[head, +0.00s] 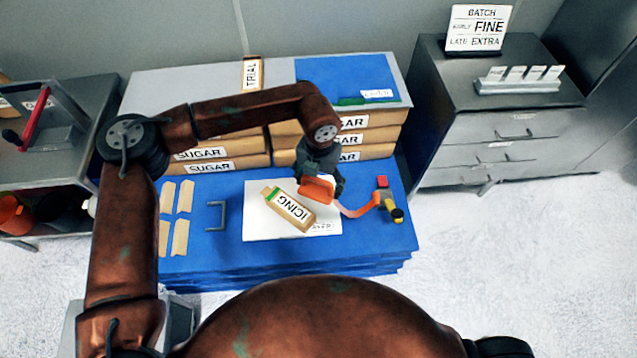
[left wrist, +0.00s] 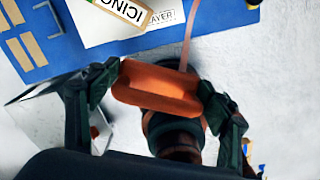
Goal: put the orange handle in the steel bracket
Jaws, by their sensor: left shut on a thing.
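The orange handle (head: 316,190) is held in my left gripper (head: 322,178), above the blue work surface, just right of the ICING packet. In the left wrist view the handle (left wrist: 155,88) lies crosswise between the two dark fingers of the left gripper (left wrist: 150,92). An orange strap (head: 360,209) runs from the handle side toward the small blocks at the right. A grey U-shaped piece, which looks like the steel bracket (head: 216,215), is on the blue surface left of the white sheet. My right gripper is not in view.
The ICING packet (head: 290,209) lies on a white sheet (head: 258,228). Several tan strips (head: 181,238) lie at the left. SUGAR boxes (head: 376,134) are stacked behind. Blue surface around the bracket is bare.

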